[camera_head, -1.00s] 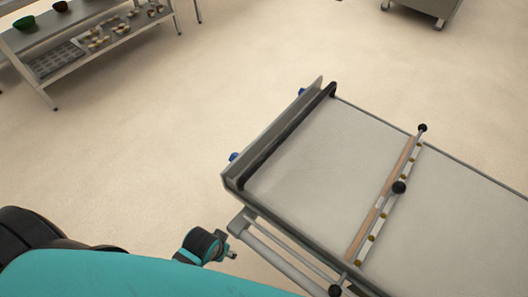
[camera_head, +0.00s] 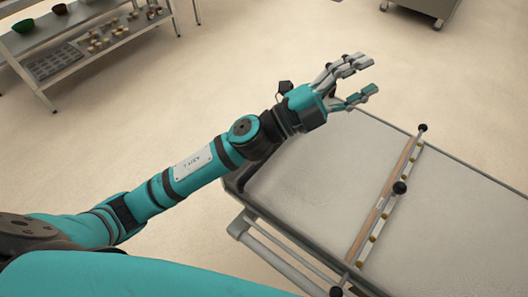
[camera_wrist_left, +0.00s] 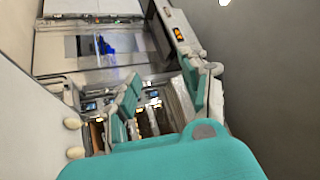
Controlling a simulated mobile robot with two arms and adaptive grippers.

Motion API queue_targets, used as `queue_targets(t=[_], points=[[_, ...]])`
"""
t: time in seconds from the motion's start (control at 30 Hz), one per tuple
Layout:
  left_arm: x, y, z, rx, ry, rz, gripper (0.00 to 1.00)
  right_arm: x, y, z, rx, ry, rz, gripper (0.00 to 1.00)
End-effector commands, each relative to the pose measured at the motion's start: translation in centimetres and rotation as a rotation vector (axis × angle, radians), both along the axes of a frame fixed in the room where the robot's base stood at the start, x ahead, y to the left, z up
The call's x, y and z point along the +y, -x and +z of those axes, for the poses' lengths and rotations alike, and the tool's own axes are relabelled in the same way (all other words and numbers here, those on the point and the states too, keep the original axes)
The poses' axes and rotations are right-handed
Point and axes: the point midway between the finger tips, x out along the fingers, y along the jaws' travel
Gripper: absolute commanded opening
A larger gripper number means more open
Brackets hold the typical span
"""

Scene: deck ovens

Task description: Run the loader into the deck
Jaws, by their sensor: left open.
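The loader (camera_head: 310,185) is a long flat bed with a pale grey belt and a raised metal rim, running from centre to lower right in the head view. A wooden bar (camera_head: 385,205) with brass studs and black ball knobs (camera_head: 400,188) lies across it. My left gripper (camera_head: 371,74) is open and empty above the loader's far end, pointing right, apart from the bar. My right gripper is out of view.
A metal shelf rack (camera_head: 75,50) with bowls and small baked pieces stands at upper left. A wheeled grey cabinet (camera_head: 428,8) stands at top right. Open beige floor (camera_head: 240,50) lies between. The wrist view shows a metal unit with lit panels (camera_wrist_left: 178,34).

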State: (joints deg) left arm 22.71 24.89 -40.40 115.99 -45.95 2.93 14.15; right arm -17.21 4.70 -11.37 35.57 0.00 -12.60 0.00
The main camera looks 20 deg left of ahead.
Motion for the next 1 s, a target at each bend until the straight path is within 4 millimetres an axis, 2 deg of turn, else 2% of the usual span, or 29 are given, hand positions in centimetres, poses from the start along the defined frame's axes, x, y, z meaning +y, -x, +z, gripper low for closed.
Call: queue_targets(t=[0.03,0.1,0.17,0.2,0.27,0.33,0.4,0.5,0.6,0.7,0.87,1.0], points=[[-2.3,1.2,0.0,-0.139,-0.143,-0.125,0.46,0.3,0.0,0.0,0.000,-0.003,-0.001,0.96],[-4.3,3.0,-2.0,-0.289,-0.363,-0.300,0.46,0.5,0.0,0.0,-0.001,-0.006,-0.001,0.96],[-4.4,3.8,-4.9,-0.381,-0.577,-0.439,0.46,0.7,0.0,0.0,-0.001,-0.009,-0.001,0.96],[-3.6,3.8,-7.1,-0.421,-0.730,-0.523,0.46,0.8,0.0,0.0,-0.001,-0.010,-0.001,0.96],[-1.0,3.1,-10.3,-0.446,-0.963,-0.631,0.46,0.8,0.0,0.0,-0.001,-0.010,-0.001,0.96],[3.3,1.7,-13.2,-0.427,-1.220,-0.724,0.46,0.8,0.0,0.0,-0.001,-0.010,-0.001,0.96],[8.2,0.1,-14.7,-0.369,-1.446,-0.787,0.46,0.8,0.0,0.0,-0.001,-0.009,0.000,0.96],[14.6,-1.7,-15.2,-0.260,-1.687,-0.832,0.46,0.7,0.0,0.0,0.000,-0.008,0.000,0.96],[18.8,-2.6,-14.8,-0.169,-1.827,-0.851,0.46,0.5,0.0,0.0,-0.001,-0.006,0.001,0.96],[20.6,-2.8,-14.7,-0.123,-1.886,-0.859,0.46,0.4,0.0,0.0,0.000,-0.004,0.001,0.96],[20.6,-2.6,-16.3,-0.112,-1.896,-0.866,0.46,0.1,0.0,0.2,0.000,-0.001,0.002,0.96],[20.0,-2.4,-19.0,-0.113,-1.893,-0.868,0.46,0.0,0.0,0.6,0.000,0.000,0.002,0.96]])
